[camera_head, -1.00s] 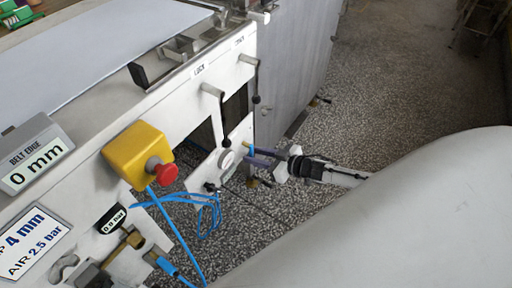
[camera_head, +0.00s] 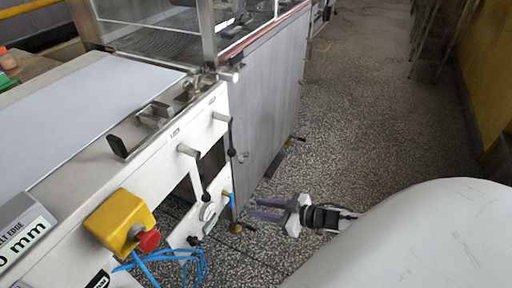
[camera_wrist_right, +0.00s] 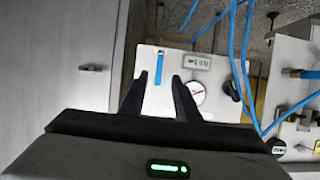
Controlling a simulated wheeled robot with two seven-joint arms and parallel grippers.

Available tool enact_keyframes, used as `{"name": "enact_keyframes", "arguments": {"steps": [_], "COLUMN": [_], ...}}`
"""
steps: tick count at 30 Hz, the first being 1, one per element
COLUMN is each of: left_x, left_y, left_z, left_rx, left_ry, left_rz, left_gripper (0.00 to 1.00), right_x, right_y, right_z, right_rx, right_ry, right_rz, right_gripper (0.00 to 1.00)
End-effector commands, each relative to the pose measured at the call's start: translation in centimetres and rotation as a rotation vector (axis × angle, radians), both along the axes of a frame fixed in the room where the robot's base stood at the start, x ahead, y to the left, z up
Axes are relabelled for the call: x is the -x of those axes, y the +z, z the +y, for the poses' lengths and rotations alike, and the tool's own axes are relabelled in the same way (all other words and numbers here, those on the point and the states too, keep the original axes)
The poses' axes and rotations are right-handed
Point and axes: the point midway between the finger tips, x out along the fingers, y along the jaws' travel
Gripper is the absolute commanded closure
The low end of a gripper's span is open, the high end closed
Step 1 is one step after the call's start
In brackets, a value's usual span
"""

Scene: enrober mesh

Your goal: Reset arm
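My right gripper (camera_head: 256,208) hangs over the floor beside the white machine's side panel, with dark fingers pointing left towards the panel. In the right wrist view its two fingers (camera_wrist_right: 158,82) stand apart with nothing between them. Beyond the fingertips is the white panel (camera_wrist_right: 152,98) with a blue strip-like piece (camera_wrist_right: 159,66), a round gauge (camera_wrist_right: 197,92) and a small display (camera_wrist_right: 196,61). The blue piece also shows in the head view (camera_head: 232,200), apart from the fingers. My left gripper is not in view.
The white machine (camera_head: 75,165) fills the left, with a yellow box (camera_head: 112,213) bearing a red button (camera_head: 149,240), two levers (camera_head: 188,151) and loose blue hoses (camera_head: 190,262). A grey metal cabinet (camera_head: 268,100) stands behind. Speckled floor (camera_head: 365,130) is clear to the right.

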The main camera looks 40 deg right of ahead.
Motion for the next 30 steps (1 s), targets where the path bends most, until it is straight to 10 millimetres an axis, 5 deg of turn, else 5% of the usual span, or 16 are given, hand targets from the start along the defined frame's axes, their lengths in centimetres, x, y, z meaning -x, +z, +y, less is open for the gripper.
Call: {"name": "enact_keyframes", "arguments": {"steps": [16,20,25,30], "left_x": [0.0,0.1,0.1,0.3], "left_y": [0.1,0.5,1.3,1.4], "left_z": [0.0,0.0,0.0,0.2], "left_rx": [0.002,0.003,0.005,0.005], "left_ry": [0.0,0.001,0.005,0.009], "left_rz": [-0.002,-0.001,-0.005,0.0], "left_gripper": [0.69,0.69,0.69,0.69], "right_x": [0.3,2.2,7.6,12.7], "right_y": [-0.2,-1.1,-0.8,1.8], "right_z": [0.8,5.4,15.0,19.4], "right_rx": [-0.003,-0.017,-0.016,0.019], "right_ry": [-0.001,-0.011,-0.064,-0.122], "right_rz": [0.006,0.04,0.153,0.289], "right_gripper": [0.7,0.7,0.7,0.7]}}
